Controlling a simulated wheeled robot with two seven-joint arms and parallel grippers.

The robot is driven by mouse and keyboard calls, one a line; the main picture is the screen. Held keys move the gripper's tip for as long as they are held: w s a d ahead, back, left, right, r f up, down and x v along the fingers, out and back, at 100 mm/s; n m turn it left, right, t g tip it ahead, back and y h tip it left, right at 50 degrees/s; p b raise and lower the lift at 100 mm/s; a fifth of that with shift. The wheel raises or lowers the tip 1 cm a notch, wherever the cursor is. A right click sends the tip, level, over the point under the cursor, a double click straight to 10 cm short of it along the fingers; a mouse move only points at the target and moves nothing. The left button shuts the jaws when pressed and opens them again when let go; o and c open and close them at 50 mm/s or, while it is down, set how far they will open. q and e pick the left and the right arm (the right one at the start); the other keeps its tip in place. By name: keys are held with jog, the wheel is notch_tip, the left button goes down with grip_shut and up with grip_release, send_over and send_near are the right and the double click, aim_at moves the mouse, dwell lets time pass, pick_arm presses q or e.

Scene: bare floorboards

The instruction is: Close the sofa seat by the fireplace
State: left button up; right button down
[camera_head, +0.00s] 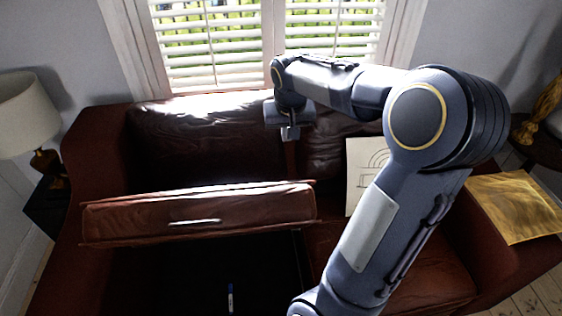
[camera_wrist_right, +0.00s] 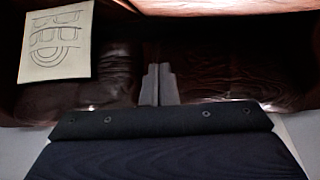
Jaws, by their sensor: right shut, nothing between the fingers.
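A dark red leather sofa (camera_head: 95,150) stands below the window. Its left seat (camera_head: 200,212) is raised and tilted up at an angle, open over a dark storage space (camera_head: 190,275) with a small blue and white pen-like item (camera_head: 230,297) inside. My right gripper (camera_head: 290,133) is shut and empty, near the sofa's backrest, behind and above the raised seat. In the right wrist view its closed fingers (camera_wrist_right: 159,84) point at dark leather and touch nothing I can make out. My left gripper is not in view. No fireplace shows.
A paper with a line drawing (camera_head: 360,170) leans on the right backrest; it also shows in the right wrist view (camera_wrist_right: 56,42). A yellowish cloth or sheet (camera_head: 515,207) lies on the right armrest. A lamp (camera_head: 28,112) stands left. The right seat is partly behind my arm.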

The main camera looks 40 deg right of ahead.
aim_at(287, 173)
jog(key=shift+s+a+f+p, duration=0.1)
jog(key=shift+s+f, duration=0.05)
jog(key=shift+f, duration=1.4)
jog(key=shift+s+a+f+p, duration=0.1)
jog(key=shift+a+f+p, duration=0.05)
jog(key=shift+f, duration=1.4)
jog(key=shift+s+a+f+p, duration=0.1)
jog(key=shift+s+f, duration=0.05)
jog(key=shift+f, duration=1.4)
